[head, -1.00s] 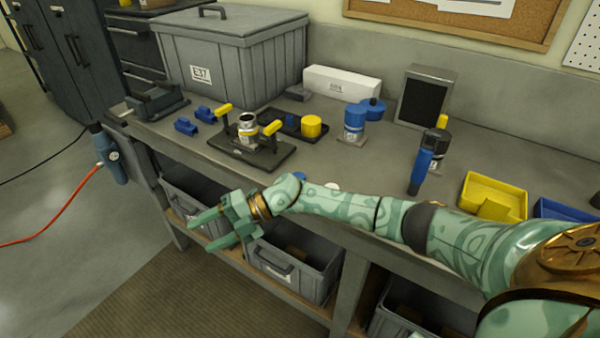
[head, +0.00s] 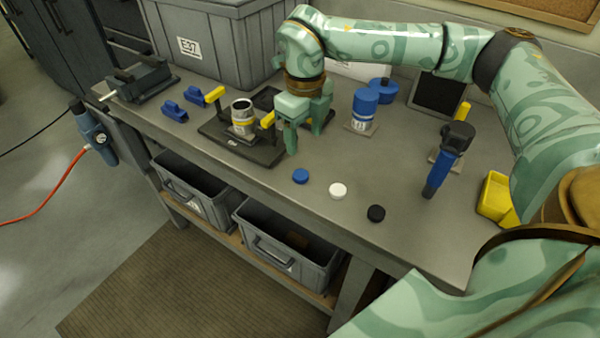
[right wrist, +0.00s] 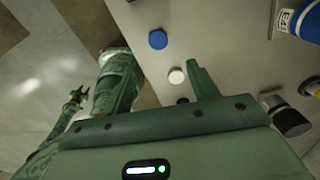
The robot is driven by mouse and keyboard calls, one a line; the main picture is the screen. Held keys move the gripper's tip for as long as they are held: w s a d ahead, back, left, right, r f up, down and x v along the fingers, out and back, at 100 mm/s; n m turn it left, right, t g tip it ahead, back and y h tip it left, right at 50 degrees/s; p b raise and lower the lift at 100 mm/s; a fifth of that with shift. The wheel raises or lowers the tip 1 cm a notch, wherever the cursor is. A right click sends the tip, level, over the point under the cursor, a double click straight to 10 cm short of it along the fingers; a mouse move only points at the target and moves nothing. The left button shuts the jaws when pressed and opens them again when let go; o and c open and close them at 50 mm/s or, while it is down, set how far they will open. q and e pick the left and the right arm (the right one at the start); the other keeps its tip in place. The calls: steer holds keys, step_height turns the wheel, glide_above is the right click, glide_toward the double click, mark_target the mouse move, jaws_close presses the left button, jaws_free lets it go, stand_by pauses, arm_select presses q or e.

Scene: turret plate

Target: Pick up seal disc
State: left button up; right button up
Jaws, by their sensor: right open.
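Three small discs lie in a row near the front edge of the bench: a blue disc (head: 300,176), a white disc (head: 337,190) and a black disc (head: 376,213). I cannot tell which is the seal disc. The right wrist view shows the blue (right wrist: 158,40), white (right wrist: 177,76) and black (right wrist: 182,100) discs too, the black one partly hidden by my gripper. My right gripper (head: 306,135) points down, open and empty, above the bench behind the blue disc. What seems to be my left gripper (right wrist: 76,97) is small in the right wrist view; its jaws are unclear.
A dark fixture plate (head: 260,151) holding a metal-topped cylinder (head: 243,120) lies left of my right gripper. A blue canister (head: 364,108) stands behind, a blue-and-black tool (head: 446,165) to the right. A yellow bin (head: 495,197) is further right. Bench around the discs is clear.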

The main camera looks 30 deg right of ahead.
glide_above(301, 173)
steer(key=f, duration=0.3)
steer(key=f+b, duration=0.1)
steer(key=f, duration=0.1)
steer(key=shift+s+d+f, duration=0.15)
steer(key=shift+s+f, duration=0.15)
steer(key=shift+f, duration=0.35)
steer(key=f, duration=0.1)
steer(key=f+b, duration=0.1)
steer(key=f, duration=0.3)
steer(key=shift+w+a, duration=0.25)
steer(key=shift+w, duration=0.05)
steer(key=shift+r, duration=0.1)
steer(key=c, duration=1)
